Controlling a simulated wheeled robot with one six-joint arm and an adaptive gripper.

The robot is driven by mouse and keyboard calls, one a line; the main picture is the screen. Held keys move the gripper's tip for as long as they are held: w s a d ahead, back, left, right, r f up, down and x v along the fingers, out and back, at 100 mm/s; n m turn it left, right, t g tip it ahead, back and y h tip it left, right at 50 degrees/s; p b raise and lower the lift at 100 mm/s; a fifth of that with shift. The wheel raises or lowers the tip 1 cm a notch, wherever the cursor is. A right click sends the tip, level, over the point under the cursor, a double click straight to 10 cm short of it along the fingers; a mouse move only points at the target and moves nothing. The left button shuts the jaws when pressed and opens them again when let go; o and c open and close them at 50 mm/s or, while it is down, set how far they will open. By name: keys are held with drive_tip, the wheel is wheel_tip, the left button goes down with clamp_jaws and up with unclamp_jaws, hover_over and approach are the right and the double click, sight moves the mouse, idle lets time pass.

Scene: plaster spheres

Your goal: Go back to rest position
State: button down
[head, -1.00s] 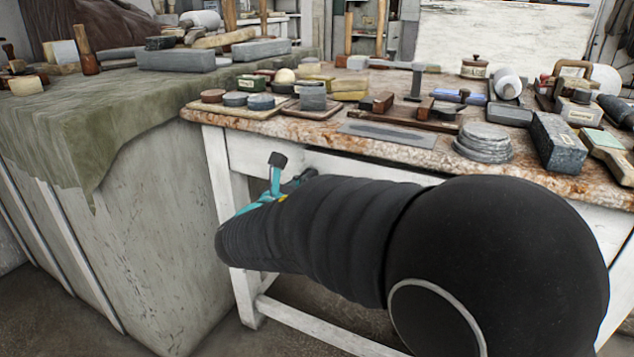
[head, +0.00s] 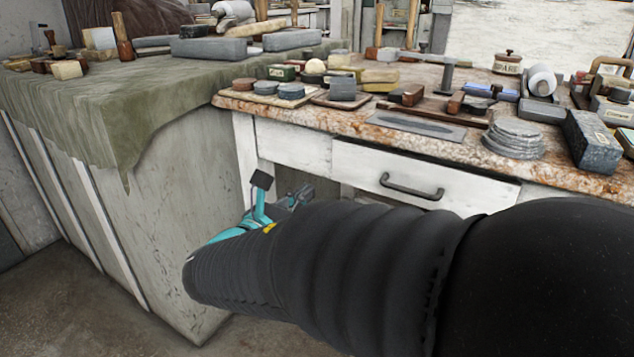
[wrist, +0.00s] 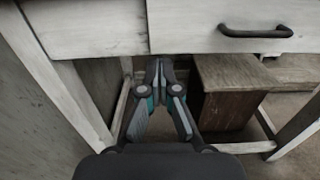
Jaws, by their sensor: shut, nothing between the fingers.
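My gripper (wrist: 158,66) is shut and empty in the wrist view, its fingertips together below the front of the white workbench drawers. In the head view my arm reaches in from the lower right, and part of my gripper (head: 300,194) shows beyond the teal wrist part; its fingers are mostly hidden there. It hangs below the level of the worktop, in front of the bench's open lower space. A plaster sphere (head: 315,66), small and pale, sits among the blocks on the worktop, well away from my gripper.
The workbench (head: 300,140) has a closed drawer with a dark handle (head: 411,190); the handle also shows in the wrist view (wrist: 255,32). A brown wooden box (wrist: 228,90) stands under the bench. A cloth-draped block (head: 170,190) stands at the left. Tools and blocks crowd the worktop.

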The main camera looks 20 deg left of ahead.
drive_tip(key=s+d+f+m+g, duration=0.2)
drive_tip(key=s+f+m+g, duration=0.25)
drive_tip(key=f, duration=0.35)
drive_tip(key=s+d+f+m+g, duration=0.3)
drive_tip(key=d+m, duration=0.2)
drive_tip(key=d, duration=0.1)
drive_tip(key=s+d+f+m+g, duration=0.3)
drive_tip(key=d+m+g, duration=0.1)
drive_tip(key=d+m, duration=0.15)
drive_tip(key=s+d+r+m+y, duration=0.2)
drive_tip(key=s+d+r+m, duration=0.1)
drive_tip(key=d+m, duration=0.6)
drive_tip(key=s+d+r+m+y+p, duration=0.1)
drive_tip(key=s+d+r+m+y, duration=0.2)
drive_tip(key=d+m, duration=0.5)
drive_tip(key=shift+s+d+r+m+p, duration=0.35)
drive_tip(key=shift+s+d+r, duration=0.5)
drive_tip(key=shift+d, duration=0.4)
drive_tip(key=shift+f, duration=0.1)
